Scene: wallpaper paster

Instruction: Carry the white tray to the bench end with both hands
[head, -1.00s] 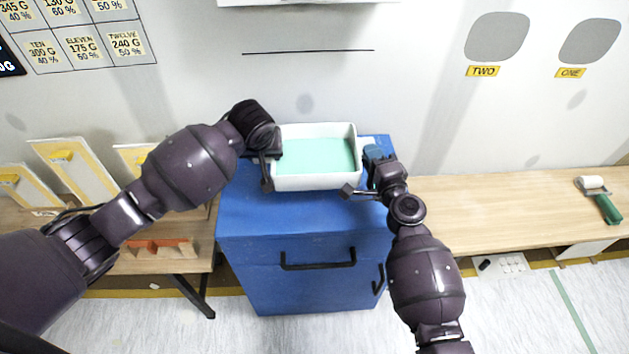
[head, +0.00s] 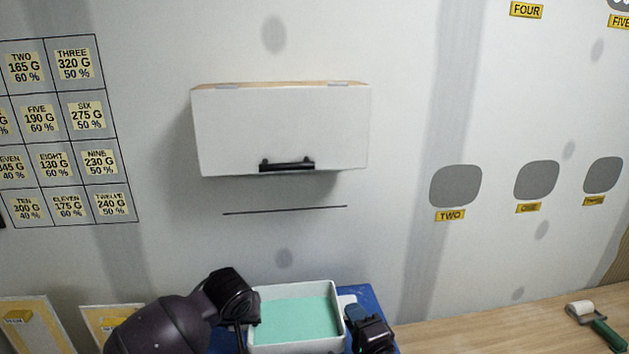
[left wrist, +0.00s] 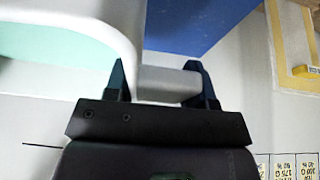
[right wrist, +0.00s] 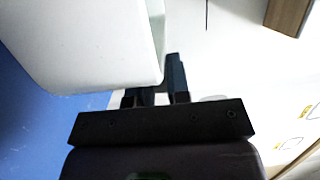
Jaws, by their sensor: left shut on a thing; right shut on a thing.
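The white tray (head: 292,287) with a mint-green inside sits low in the head view, over the blue cabinet (head: 362,297). In the head view my left gripper (head: 246,318) is at the tray's left side and my right gripper (head: 356,312) at its right side. In the left wrist view the fingers (left wrist: 160,82) are closed around a pale handle (left wrist: 168,84) on the tray's end. In the right wrist view the fingers (right wrist: 155,92) are at the tray's other end, by its corner; the grip itself is partly hidden. I cannot tell whether the tray touches the cabinet top.
A wooden bench (head: 490,322) runs to the right, with a green-handled roller (head: 597,325) at its far right. A white wall cabinet (head: 282,130) hangs above the tray. Yellow-and-white panels (head: 35,322) stand at the lower left. The bench between tray and roller looks clear.

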